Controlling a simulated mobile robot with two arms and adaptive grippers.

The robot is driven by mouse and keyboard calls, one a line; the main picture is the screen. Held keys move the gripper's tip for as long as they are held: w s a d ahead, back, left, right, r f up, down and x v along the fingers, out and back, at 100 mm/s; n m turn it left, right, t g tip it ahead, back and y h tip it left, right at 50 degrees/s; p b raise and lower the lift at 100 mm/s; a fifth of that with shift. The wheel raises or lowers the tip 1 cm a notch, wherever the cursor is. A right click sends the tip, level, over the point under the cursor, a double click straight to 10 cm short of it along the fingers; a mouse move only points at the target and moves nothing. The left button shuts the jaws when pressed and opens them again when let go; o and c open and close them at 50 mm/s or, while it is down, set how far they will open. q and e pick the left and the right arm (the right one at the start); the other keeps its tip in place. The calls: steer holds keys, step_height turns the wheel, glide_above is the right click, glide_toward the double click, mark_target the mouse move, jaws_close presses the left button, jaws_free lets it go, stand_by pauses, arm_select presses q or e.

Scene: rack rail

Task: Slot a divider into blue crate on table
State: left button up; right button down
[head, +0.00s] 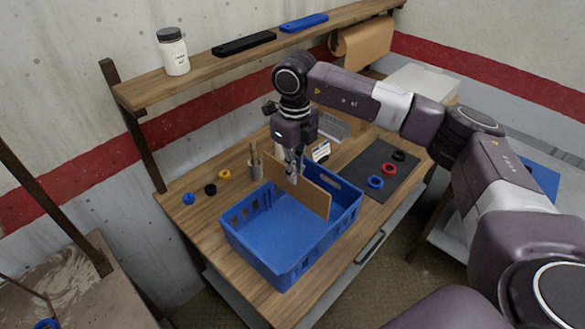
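The blue crate (262,258) stands on the wooden table (180,208), open side up, and its visible floor is bare. A brown flat divider (312,196) stands upright across the far right part of the crate, its lower edge inside the walls. I cannot tell whether it sits in slots. My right gripper (292,178) points down at the divider's top edge, with its fingers on the board. It appears shut on the divider. My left gripper is not in the head view.
A dark mat (377,167) with several coloured rings lies right of the crate. More rings (210,189) and a cup with sticks (256,168) are at the left and back. A shelf (145,88) with a jar (173,52) runs above. Table's left front is clear.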

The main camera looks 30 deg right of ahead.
mark_target(294, 197)
step_height(294, 197, down, 3)
steer(key=shift+w+f+b, duration=0.1)
steer(key=shift+w+b, duration=0.05)
steer(key=shift+b, duration=0.55)
step_height(294, 197, down, 2)
steer(key=shift+f+b, duration=0.25)
steer(key=shift+b, duration=0.5)
steer(key=shift+f, duration=0.25)
steer(key=shift+f+b, duration=0.3)
steer(key=shift+b, duration=0.15)
arm_select(q)
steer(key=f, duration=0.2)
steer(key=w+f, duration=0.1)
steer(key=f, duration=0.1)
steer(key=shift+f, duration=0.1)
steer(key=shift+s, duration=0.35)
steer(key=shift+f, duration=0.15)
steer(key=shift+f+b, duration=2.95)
steer(key=shift+b, duration=0.2)
arm_select(e)
step_height(294, 197, down, 8)
